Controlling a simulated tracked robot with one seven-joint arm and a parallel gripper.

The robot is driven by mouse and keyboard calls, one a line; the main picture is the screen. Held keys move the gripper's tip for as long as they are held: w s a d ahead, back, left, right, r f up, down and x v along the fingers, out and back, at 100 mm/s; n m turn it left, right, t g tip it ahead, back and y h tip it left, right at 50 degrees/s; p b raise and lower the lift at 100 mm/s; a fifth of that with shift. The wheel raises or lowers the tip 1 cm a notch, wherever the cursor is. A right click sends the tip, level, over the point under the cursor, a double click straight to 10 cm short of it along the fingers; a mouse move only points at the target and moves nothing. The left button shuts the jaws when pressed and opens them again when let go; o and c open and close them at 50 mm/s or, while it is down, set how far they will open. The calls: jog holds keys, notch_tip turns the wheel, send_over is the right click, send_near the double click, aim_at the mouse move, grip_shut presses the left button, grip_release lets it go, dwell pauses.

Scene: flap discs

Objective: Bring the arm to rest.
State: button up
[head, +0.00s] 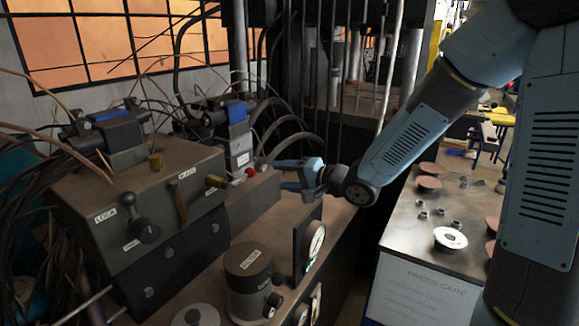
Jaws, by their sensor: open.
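My gripper (289,176) is at the middle of the head view, at the end of my blue and dark grey arm, which comes in from the upper right. Its blue fingers point left, toward a control box (130,200) with levers and a small red knob (250,172). The jaws are open and I see nothing held between them. The fingertips look close to the red knob in the picture, but I cannot tell whether they touch anything.
A round dial gauge (315,240) and a filter canister (248,275) stand below my gripper. Cables and hoses crowd the left and back. A table (405,255) at the right carries several discs, including a white-topped one (450,239), and small metal parts.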

jog(key=s+d+r+n+t+h, duration=0.1)
jog(key=d+r+h, duration=0.2)
jog(key=d+h, duration=0.5)
jog(key=s+d+r+n+t+h, duration=0.1)
jog(key=d+r+t+h, duration=0.3)
jog(key=d, duration=0.7)
jog(key=s+d+r+g, duration=0.2)
jog(key=s+d+g, duration=0.1)
jog(key=s, duration=0.8)
jog(key=s+d+r+n+g+h, duration=0.1)
jog(key=s+d+g, duration=0.3)
jog(key=s, duration=0.7)
jog(key=shift+s+d+r+n+h, duration=0.3)
jog(key=shift+s+d+r, duration=0.05)
jog(key=shift+d, duration=0.7)
jog(key=shift+c, duration=0.4)
